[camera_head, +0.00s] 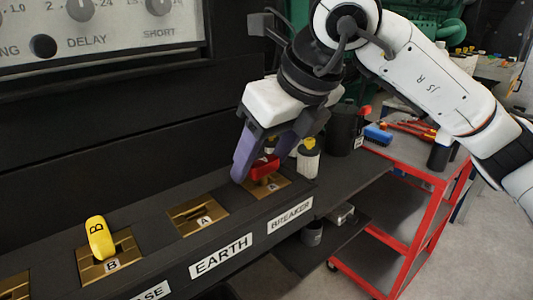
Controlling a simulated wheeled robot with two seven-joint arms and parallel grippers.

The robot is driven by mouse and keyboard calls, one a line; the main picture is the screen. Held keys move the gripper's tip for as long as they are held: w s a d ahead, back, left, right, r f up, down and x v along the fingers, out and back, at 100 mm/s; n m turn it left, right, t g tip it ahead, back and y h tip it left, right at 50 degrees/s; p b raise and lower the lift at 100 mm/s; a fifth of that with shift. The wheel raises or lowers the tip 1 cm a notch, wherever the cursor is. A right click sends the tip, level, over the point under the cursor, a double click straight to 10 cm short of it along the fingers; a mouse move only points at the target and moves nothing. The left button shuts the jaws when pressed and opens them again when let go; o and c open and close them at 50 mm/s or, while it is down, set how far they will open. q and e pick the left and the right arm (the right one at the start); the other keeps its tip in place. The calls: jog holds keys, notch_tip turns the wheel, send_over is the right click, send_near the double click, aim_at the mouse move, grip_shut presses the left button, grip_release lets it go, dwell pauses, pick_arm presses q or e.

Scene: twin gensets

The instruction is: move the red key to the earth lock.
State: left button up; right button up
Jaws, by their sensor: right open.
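The red key (264,166) stands in the brass lock (276,188) marked A, behind the BREAKER label (290,215). My right gripper (260,163) reaches down over the red key with its jaws open, one purple finger on the key's left and the other on its right and behind. I cannot tell whether either finger touches the key. The earth lock (184,216), a brass plate marked A behind the EARTH label (221,256), has no key in it. My left gripper is not in view.
A yellow key (98,238) marked B stands in a brass lock further left. A white-labelled bottle (308,160) and a dark canister (343,130) stand just right of the gripper. A red trolley (415,170) with tools is at the right. A gauge panel (100,35) hangs above left.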

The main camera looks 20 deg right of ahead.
aim_at(263, 159)
jog(key=shift+c, duration=0.2)
jog(key=c, duration=1)
jog(key=shift+r+p, duration=0.55)
jog(key=shift+r, duration=0.25)
jog(key=shift+r+p, duration=1.15)
jog(key=shift+r, duration=0.6)
jog(key=shift+a, duration=0.1)
jog(key=s+a, duration=0.4)
jog(key=a, duration=0.7)
jog(key=shift+b, duration=0.3)
jog(key=shift+f+b, duration=1.05)
jog(key=shift+b, duration=0.1)
